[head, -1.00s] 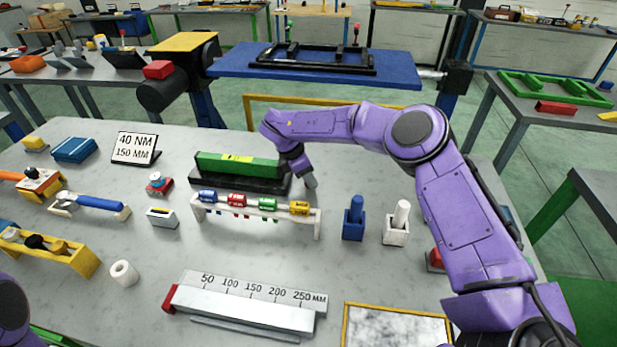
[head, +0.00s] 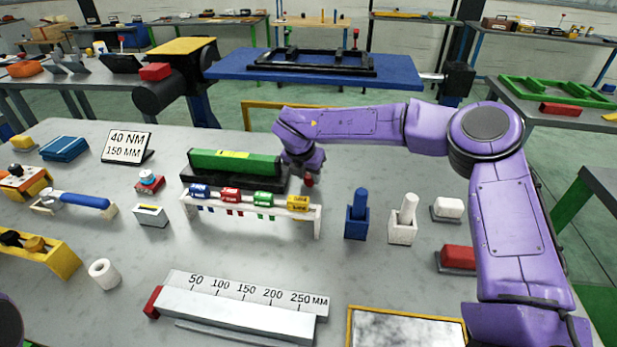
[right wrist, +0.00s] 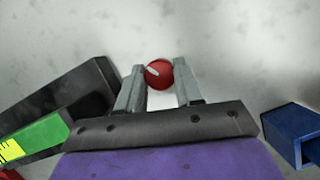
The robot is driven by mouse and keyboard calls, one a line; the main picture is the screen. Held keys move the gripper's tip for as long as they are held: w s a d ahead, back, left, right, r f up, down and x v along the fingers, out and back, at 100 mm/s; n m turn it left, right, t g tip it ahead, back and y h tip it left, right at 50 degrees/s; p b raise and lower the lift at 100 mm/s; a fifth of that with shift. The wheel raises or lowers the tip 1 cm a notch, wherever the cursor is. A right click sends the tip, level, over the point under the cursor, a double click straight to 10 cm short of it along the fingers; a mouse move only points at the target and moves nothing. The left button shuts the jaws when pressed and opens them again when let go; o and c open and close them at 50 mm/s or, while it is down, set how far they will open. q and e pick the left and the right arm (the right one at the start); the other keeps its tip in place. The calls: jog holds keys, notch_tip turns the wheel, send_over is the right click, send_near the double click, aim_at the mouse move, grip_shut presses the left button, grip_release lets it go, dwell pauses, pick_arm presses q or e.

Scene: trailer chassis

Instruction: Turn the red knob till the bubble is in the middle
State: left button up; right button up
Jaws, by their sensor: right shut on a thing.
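The green level (head: 235,161) lies on a black base (head: 232,180) near the middle of the table. Its yellow vial shows on top in the head view and partly at the left edge of the right wrist view (right wrist: 12,150). The bubble is too small to make out. The red knob (right wrist: 159,74), with a white pointer mark, stands just off the right end of the base. My right gripper (right wrist: 160,82) is shut on the knob, one finger on each side. In the head view the knob (head: 309,181) shows below the gripper. My left gripper is out of view.
A white rack (head: 250,208) with several coloured pieces stands just in front of the level. A blue holder (head: 356,220) and a white holder (head: 403,228) stand to the right. A ruler block (head: 235,305) lies nearer. Bare table lies between the rack and the ruler.

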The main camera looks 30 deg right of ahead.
jog(key=shift+s+f+n+y, duration=0.25)
jog(key=shift+f+n+y, duration=0.1)
jog(key=shift+n, duration=0.45)
jog(key=o, duration=1)
jog(key=shift+w+r, duration=0.1)
jog(key=shift+a+r, duration=0.1)
jog(key=shift+r, duration=0.15)
jog(key=b+v, duration=0.1)
jog(key=v, duration=0.4)
jog(key=b+v, duration=0.1)
jog(key=v, duration=0.4)
jog(key=shift+s, duration=0.25)
